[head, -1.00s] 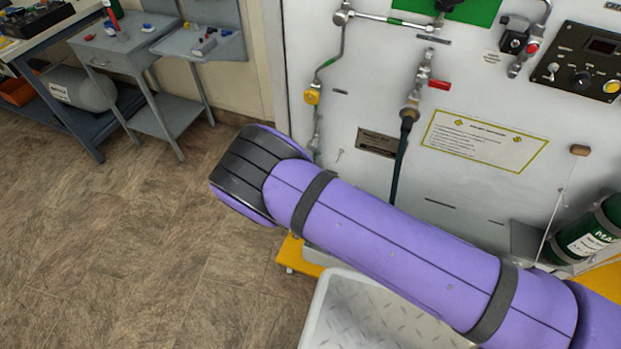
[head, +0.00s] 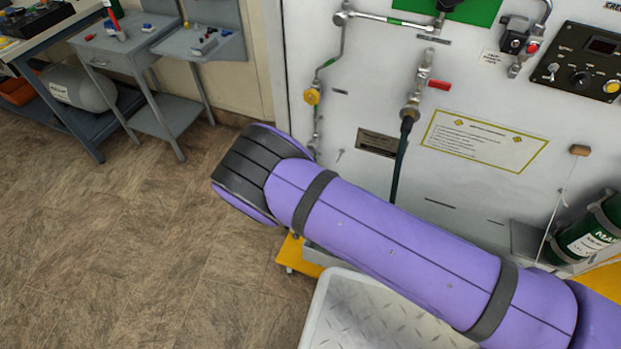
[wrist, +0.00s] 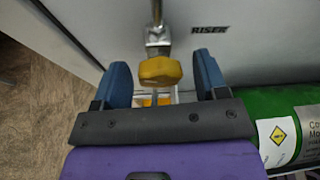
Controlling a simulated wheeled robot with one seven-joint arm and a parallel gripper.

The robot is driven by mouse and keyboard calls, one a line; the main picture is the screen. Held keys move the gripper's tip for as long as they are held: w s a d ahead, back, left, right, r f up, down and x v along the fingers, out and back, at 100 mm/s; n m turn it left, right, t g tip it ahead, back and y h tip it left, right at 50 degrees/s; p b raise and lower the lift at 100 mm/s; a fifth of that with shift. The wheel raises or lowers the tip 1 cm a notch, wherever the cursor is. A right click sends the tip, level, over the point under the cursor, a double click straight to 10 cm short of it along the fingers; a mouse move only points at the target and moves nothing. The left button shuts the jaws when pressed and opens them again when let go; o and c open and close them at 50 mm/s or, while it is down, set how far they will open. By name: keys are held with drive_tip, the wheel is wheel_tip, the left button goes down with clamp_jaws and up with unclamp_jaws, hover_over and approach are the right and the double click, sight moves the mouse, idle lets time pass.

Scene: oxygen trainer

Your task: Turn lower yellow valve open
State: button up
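In the wrist view, a yellow valve knob (wrist: 160,72) sits on a metal pipe fitting in front of the white panel. My gripper (wrist: 162,78) has its two blue fingers spread, one on each side of the knob. Gaps show between the knob and both fingers, so it is not gripped. In the head view, a yellow valve (head: 312,96) shows on the pipe at the panel's left, above my purple arm. My gripper is out of sight in the head view. I cannot tell whether both views show the same valve.
A green cylinder (wrist: 286,112) lies close to the right of my gripper in the wrist view. The white panel (head: 340,140) carries a red-handled valve (head: 439,85) and a hanging dark hose (head: 399,165). Open floor (head: 130,240) lies to the left.

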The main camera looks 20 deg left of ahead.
drive_tip(key=shift+s, duration=0.1)
drive_tip(key=v, duration=1)
drive_tip(key=shift+s+r, duration=0.15)
drive_tip(key=shift+s, duration=0.15)
